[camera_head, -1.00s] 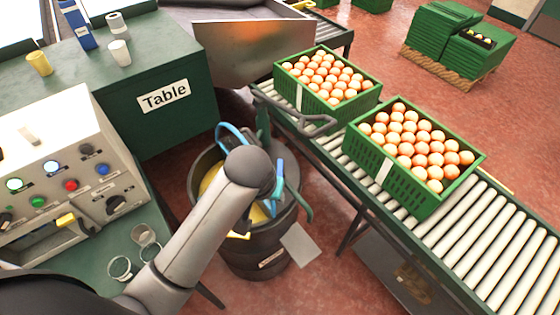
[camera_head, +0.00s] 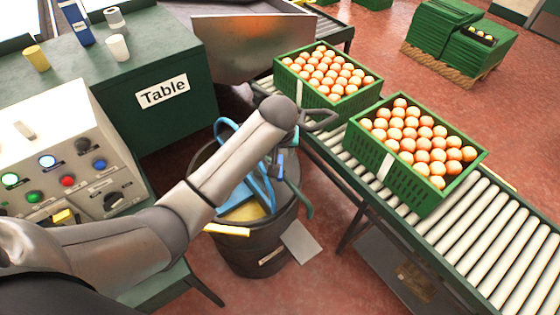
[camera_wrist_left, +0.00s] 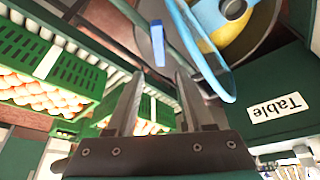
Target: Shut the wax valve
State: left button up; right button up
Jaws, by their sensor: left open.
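A dark round tank (camera_head: 255,245) with yellow contents (camera_head: 245,212) stands beside the conveyor. Blue bars (camera_head: 262,185) and a blue loop rise over it; I cannot tell which part is the wax valve. My left arm reaches across the tank, and its wrist hides part of it and most of the gripper in the head view. In the left wrist view, my left gripper (camera_wrist_left: 160,75) is open. A blue upright piece (camera_wrist_left: 157,32) shows beyond the fingertips, and the large blue loop (camera_wrist_left: 228,92) is to their right. Neither is clearly touched. My right gripper is not in view.
A green table (camera_head: 185,125) stands behind the tank on the left. A control panel (camera_head: 60,165) with buttons is at the left. Red floor lies beyond the conveyor.

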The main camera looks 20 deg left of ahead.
aim_at(280, 161)
pick_arm(q)
jog(key=b+x, duration=0.2)
jog(key=x, duration=0.6)
jog(key=shift+w+f+b, duration=0.1)
jog(key=shift+f+b, duration=0.15)
jog(key=shift+b, duration=0.1)
grip_shut()
